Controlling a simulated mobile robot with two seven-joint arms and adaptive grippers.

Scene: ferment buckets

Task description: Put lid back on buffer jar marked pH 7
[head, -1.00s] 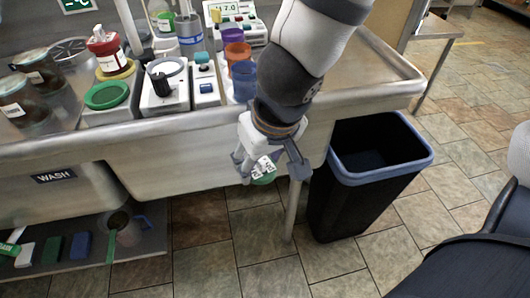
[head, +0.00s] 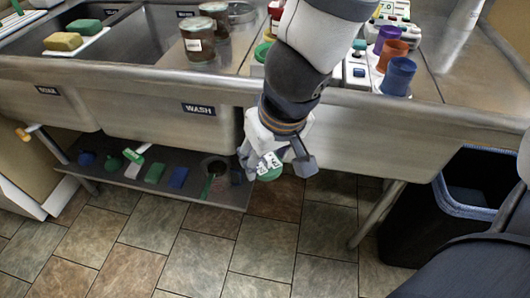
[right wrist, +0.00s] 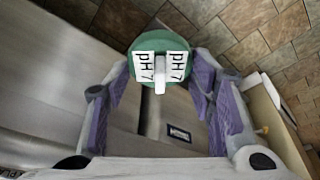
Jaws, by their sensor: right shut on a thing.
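My right gripper (head: 274,162) is shut on a green round lid (head: 270,172) and holds it in the air in front of the sink's front panel, above the floor. The right wrist view shows the lid (right wrist: 160,42) between the fingertips, with a white tab across it and two white labels reading pH 7. I cannot make out a jar marked pH 7 in either view. A green rim (head: 262,51) on the counter is partly hidden behind my right arm. My left gripper is not in view.
Two brown-filled jars (head: 195,42) stand on the steel sink counter. Purple, orange and blue cups (head: 398,77) stand at the right. Below, a shelf (head: 120,178) holds brushes and blocks. A dark bin (head: 470,185) with a blue rim stands at the right. Tiled floor is clear in front.

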